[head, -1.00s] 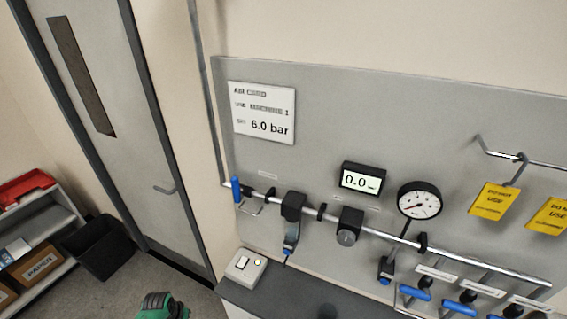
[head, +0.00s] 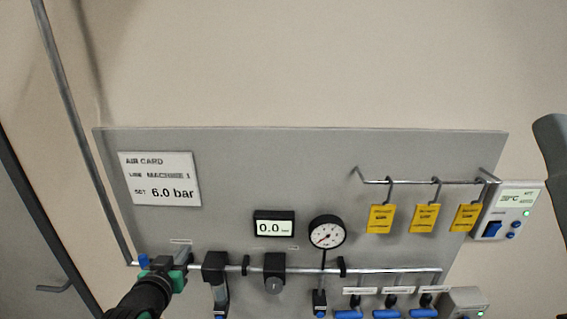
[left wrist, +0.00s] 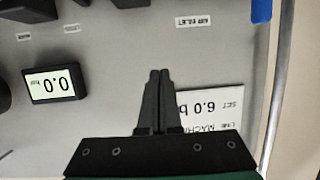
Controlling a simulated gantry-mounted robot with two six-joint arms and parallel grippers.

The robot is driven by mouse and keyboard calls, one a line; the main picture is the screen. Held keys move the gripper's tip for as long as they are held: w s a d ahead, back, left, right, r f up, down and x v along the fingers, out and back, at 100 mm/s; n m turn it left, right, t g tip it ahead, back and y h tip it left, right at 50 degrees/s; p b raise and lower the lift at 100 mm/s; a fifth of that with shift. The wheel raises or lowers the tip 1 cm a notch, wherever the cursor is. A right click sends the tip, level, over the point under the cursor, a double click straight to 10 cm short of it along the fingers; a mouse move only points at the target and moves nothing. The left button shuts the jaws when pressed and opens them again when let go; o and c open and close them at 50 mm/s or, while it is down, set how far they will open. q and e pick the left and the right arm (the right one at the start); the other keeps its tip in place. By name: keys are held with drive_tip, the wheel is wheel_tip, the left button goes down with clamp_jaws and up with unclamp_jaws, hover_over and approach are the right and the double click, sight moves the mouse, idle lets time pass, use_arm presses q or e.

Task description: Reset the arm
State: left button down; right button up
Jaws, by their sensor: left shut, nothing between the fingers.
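My left gripper (head: 182,253) comes up from the lower left in the head view. Its dark fingers are in front of the left end of the pipe, just right of the blue inlet handle (head: 143,262). Whether they touch the pipe is unclear. In the left wrist view the two fingers (left wrist: 157,75) lie together with nothing between them. They overlap part of the air card (left wrist: 222,102) there, and the blue handle (left wrist: 261,10) shows at the top right. My right gripper is not in view.
The grey panel (head: 250,180) carries an air card (head: 160,180), a display (head: 274,226) reading 0.0, a round gauge (head: 327,233) and a regulator (head: 274,270). Three yellow tags hang from a rail (head: 410,182). Blue valve handles (head: 386,313) line the bottom. A control box (head: 507,212) is at right.

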use_arm(q)
drive_tip(key=s+d+r+t+h, duration=0.1)
drive_tip(key=s+d+r+t, duration=0.15)
drive_tip(key=r, duration=0.55)
drive_tip(key=s+d+r+t, duration=0.1)
drive_tip(key=d+r+t, duration=0.15)
drive_tip(key=r, duration=0.45)
drive_tip(key=s+d+r+m+t+h, duration=0.25)
drive_tip(key=s+r+t, duration=0.55)
drive_tip(key=s+r, duration=1.5)
wheel_tip(320, 180, down, 61)
drive_tip(key=b, duration=6)
drive_tip(key=shift+w+d+n, duration=0.15)
drive_tip(key=shift+w+n, duration=0.05)
drive_tip(key=shift+n, duration=0.25)
